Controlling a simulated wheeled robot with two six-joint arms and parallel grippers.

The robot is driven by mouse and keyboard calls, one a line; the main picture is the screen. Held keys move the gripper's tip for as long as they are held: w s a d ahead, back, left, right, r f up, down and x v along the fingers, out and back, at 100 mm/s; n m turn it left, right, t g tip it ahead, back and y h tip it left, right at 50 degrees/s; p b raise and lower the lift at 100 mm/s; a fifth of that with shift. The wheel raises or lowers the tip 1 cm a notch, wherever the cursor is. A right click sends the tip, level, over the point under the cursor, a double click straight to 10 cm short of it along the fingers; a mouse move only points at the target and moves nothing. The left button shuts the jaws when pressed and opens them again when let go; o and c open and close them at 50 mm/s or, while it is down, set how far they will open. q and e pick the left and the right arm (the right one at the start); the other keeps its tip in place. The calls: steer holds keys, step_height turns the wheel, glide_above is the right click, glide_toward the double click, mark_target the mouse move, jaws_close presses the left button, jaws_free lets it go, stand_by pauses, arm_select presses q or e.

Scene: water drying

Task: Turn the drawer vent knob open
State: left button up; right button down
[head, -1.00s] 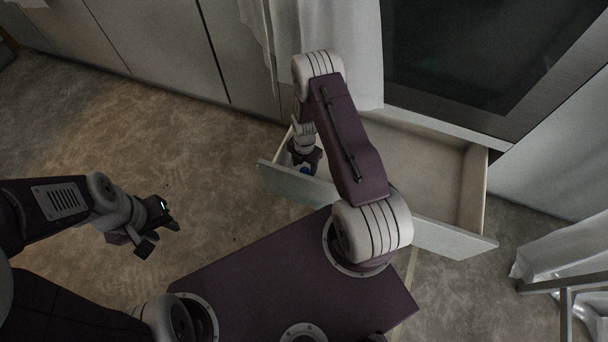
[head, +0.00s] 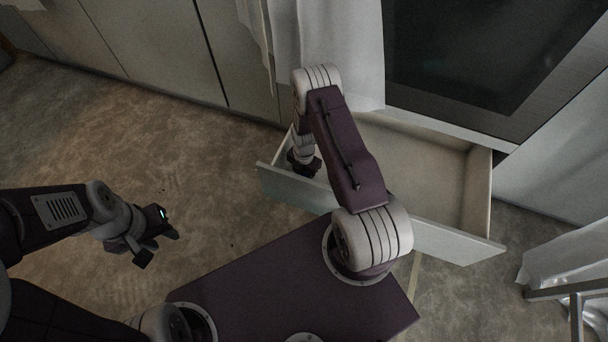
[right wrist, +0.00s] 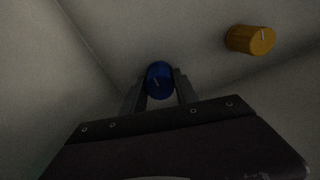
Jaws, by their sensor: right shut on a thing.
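A blue knob (right wrist: 159,80) with a short pale mark on its face shows in the right wrist view. My right gripper (right wrist: 158,88) is shut on it, one finger on each side. An orange knob (right wrist: 251,40), also with a pale mark, is to the right, apart from the gripper. In the head view my right gripper (head: 303,163) reaches down into the left end of the open drawer (head: 380,222); its fingertips and the knobs are hidden there. I cannot tell which knob is the vent knob. My left gripper (head: 158,246) is open and empty over the floor.
The drawer stands pulled out below a dark glass-fronted appliance (head: 470,50). White cloth (head: 335,50) hangs behind my right arm. A metal frame and pale cloth (head: 560,262) are at the lower right. The floor (head: 120,130) at left is clear.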

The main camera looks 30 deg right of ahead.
steer(key=m+p, duration=0.2)
steer(key=m, duration=0.1)
steer(key=shift+r+m, duration=0.15)
steer(key=shift+m, duration=0.25)
steer(key=m+p, duration=0.2)
steer(key=m, duration=0.2)
steer(key=shift+m, duration=0.3)
steer(key=m+p, duration=0.1)
steer(key=m, duration=0.3)
steer(key=m+p, duration=0.1)
steer(key=m, duration=0.4)
steer(key=shift+m, duration=0.3)
steer(key=c, duration=0.9)
jaws_free()
steer(key=shift+c, duration=0.2)
